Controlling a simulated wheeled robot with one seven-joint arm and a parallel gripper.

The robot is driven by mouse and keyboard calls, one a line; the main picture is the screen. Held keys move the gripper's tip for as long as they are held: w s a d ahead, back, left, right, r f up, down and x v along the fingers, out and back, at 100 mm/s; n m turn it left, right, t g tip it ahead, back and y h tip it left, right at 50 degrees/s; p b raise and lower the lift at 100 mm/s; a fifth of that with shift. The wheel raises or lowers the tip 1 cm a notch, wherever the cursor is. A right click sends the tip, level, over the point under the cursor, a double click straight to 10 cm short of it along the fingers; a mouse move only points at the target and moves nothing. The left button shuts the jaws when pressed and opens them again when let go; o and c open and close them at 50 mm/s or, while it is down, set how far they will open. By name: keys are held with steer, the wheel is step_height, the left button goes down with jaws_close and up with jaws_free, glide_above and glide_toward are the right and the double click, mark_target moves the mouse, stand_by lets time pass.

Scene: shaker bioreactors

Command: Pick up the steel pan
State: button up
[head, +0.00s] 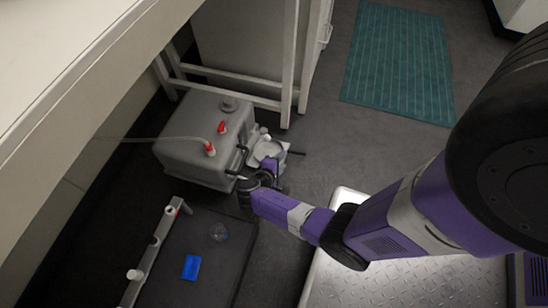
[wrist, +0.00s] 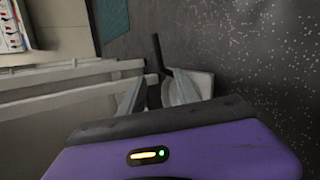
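The steel pan (head: 268,148) is a small grey, round shape on the dark floor, beside a big grey container, with a thin dark handle pointing right. In the wrist view the pan (wrist: 204,82) lies just beyond my fingers, partly hidden by them, and its black handle (wrist: 158,52) points up. My gripper (head: 268,166) is right at the pan in the head view. In the wrist view my gripper (wrist: 157,92) has its two fingers spread apart around the pan's near part. I cannot tell whether they touch it.
The grey container (head: 195,160) with red caps stands close left of the pan. A white bench frame (head: 288,60) rises behind. A dark tray (head: 215,270) with a blue item (head: 191,267) lies at front left. Open floor lies right, towards a green mat (head: 398,60).

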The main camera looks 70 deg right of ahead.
steer(key=b+x, duration=0.4)
steer(key=x, duration=0.3)
steer(key=shift+s+d+f, duration=0.25)
jaws_close()
stand_by(1.2)
